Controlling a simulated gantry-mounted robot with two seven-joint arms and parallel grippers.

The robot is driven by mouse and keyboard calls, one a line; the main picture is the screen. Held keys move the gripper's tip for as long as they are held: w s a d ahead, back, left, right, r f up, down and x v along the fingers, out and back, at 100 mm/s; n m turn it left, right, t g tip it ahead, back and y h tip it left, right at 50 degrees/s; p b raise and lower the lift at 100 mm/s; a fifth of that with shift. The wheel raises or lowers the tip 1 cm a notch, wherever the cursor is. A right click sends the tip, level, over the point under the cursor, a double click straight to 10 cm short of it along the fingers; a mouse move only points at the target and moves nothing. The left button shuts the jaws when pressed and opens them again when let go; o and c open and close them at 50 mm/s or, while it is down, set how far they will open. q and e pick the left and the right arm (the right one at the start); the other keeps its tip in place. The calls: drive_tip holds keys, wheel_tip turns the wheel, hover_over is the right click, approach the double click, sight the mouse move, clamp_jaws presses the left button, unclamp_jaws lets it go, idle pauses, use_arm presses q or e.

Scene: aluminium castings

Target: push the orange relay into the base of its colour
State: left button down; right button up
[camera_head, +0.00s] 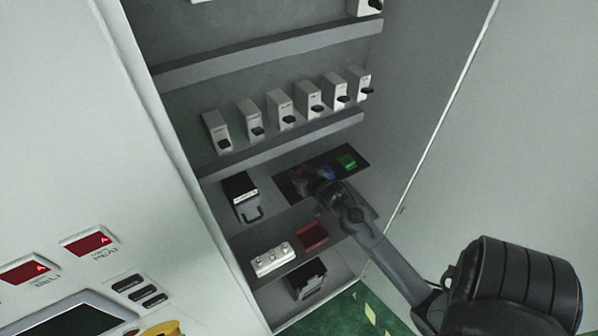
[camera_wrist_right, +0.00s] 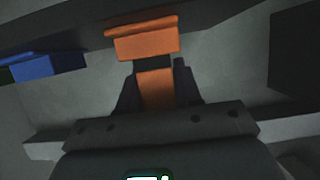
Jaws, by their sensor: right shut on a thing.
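My right gripper (camera_head: 318,186) reaches into the cabinet at the dark relay panel (camera_head: 362,161). In the right wrist view my right gripper (camera_wrist_right: 157,88) is shut on the orange relay (camera_wrist_right: 155,92), which sits between the dark fingers. Just beyond it is the orange base (camera_wrist_right: 147,40), roughly in line with the relay. A dark band shows between them; I cannot tell whether they touch. The blue base (camera_head: 328,173) and green base (camera_head: 347,161) sit on the panel to the right of the gripper in the head view. The gripper hides most of the orange there. My left gripper is not in view.
A row of white breakers (camera_head: 281,110) stands on the rail above. A black-and-white box with a handle (camera_head: 241,195) is left of the panel. Below are a white terminal block (camera_head: 272,260), a red tray (camera_head: 311,236) and a dark box (camera_head: 307,279). Cabinet walls bound both sides.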

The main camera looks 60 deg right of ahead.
drive_tip(key=shift+f+b, duration=0.35)
drive_tip(key=shift+f, duration=0.35)
drive_tip(key=o, duration=1.1)
drive_tip(key=b+v, duration=0.2)
drive_tip(key=v, duration=0.8)
drive_tip(key=shift+s+a+r, duration=0.2)
drive_tip(key=shift+s, duration=0.1)
